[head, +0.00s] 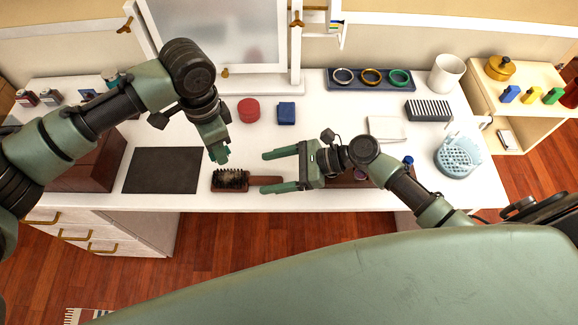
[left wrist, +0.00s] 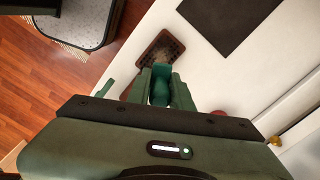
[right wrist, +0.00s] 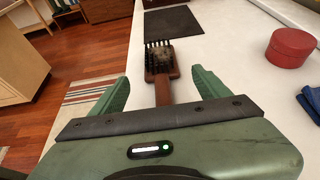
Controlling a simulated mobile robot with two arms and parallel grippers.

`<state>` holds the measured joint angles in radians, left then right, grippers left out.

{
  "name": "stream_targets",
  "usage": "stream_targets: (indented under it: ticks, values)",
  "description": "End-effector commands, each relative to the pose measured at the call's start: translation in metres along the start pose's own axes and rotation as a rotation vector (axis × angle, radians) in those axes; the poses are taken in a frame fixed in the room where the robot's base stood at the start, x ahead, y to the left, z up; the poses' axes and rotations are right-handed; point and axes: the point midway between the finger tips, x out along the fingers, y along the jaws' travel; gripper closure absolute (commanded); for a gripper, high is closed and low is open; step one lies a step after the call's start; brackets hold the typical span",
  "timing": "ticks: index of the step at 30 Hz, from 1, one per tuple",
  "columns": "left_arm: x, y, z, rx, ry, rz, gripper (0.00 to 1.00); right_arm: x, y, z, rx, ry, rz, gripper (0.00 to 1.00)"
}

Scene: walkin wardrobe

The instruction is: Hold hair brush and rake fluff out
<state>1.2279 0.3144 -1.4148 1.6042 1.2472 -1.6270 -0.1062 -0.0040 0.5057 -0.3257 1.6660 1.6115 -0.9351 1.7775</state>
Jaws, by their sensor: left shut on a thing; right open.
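The hair brush (head: 230,181) lies bristles up near the table's front edge, with its brown handle (head: 265,181) pointing right. Pale fluff (right wrist: 160,62) sits among its dark bristles. My right gripper (head: 265,171) is open, its fingers on either side of the handle without closing on it; the handle (right wrist: 163,93) runs between them in the right wrist view. My left gripper (head: 219,156) is just above and behind the brush head, shut on a small teal piece (left wrist: 160,88). What that piece is cannot be told. In the left wrist view the gripper hides part of the brush (left wrist: 152,57).
A dark mat (head: 162,170) lies left of the brush. A round red box (head: 249,110) and a blue folded item (head: 286,113) stand behind. A ring tray (head: 357,85), white cup (head: 446,73) and light blue round holder (head: 457,156) are further right.

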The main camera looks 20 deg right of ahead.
Motion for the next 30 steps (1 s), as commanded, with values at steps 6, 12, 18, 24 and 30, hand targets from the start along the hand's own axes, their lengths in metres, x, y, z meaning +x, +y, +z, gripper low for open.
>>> stream_targets:
  ticks: [6,12,18,24,30]
  values:
    - [0.0,0.0,0.0,0.0,0.0,0.0,1.0,0.038,-0.001,0.001,0.001,-0.002,-0.001,0.24]
    - [0.0,0.0,0.0,0.0,0.0,0.0,1.0,0.055,0.0,0.0,0.0,-0.001,-0.001,0.24]
    - [0.0,0.0,0.0,0.0,0.0,0.0,1.0,0.059,0.0,0.0,0.0,0.0,-0.001,0.24]
    - [0.0,0.0,0.0,0.0,0.0,0.0,1.0,0.058,0.0,0.0,0.0,0.0,-0.001,0.4]
    - [0.0,0.0,0.0,0.0,0.0,0.0,1.0,0.058,0.0,0.0,0.0,0.0,-0.001,0.94]
